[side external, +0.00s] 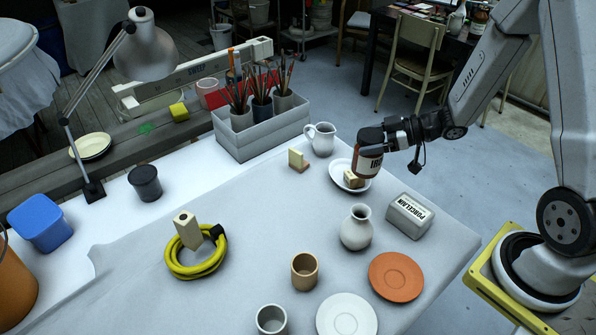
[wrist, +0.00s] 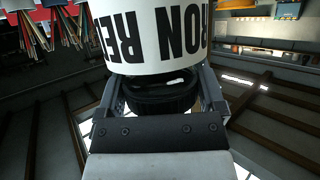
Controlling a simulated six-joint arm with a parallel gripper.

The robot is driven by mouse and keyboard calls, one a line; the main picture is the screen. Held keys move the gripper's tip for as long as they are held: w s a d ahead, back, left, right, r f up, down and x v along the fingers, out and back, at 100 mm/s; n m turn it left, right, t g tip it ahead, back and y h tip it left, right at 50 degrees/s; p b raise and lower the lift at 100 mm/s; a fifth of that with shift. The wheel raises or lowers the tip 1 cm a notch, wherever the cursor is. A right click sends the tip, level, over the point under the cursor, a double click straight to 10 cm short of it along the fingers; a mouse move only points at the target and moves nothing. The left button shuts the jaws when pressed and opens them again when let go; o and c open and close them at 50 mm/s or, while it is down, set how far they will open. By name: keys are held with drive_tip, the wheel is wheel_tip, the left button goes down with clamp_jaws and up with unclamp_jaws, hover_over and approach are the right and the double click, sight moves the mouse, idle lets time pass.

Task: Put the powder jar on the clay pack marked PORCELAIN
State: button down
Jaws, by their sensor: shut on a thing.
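The powder jar (side external: 369,163) has a dark lid and a white label; in the wrist view the jar (wrist: 155,38) shows "IRON RE…" upside down. My gripper (side external: 384,143) is shut on the jar by its dark lid; in the wrist view my gripper (wrist: 160,92) has a finger on each side of the lid. In the side view the jar overlaps a white plate with a small block; the gap below it is hard to judge. The clay pack marked PORCELAIN (side external: 409,216) is a grey block on the table, in front and to the right of the jar, with nothing on it.
The white plate (side external: 339,178) lies behind the pack. A grey vase (side external: 356,228) stands close left of the pack, an orange saucer (side external: 396,276) in front. A white pitcher (side external: 321,139) and a grey box (side external: 262,140) of brush pots stand farther back.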

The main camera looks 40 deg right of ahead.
drive_tip(key=s+d+n+g+y, duration=0.1)
drive_tip(key=s+d+n+g, duration=0.1)
drive_tip(key=s+d, duration=0.5)
drive_tip(key=shift+s+d+f+y, duration=0.25)
drive_tip(key=shift+s+y, duration=0.15)
drive_tip(key=shift+s, duration=0.45)
drive_tip(key=shift+f, duration=2.2)
drive_tip(key=shift+f, duration=1.8)
drive_tip(key=shift+f, duration=0.15)
unclamp_jaws()
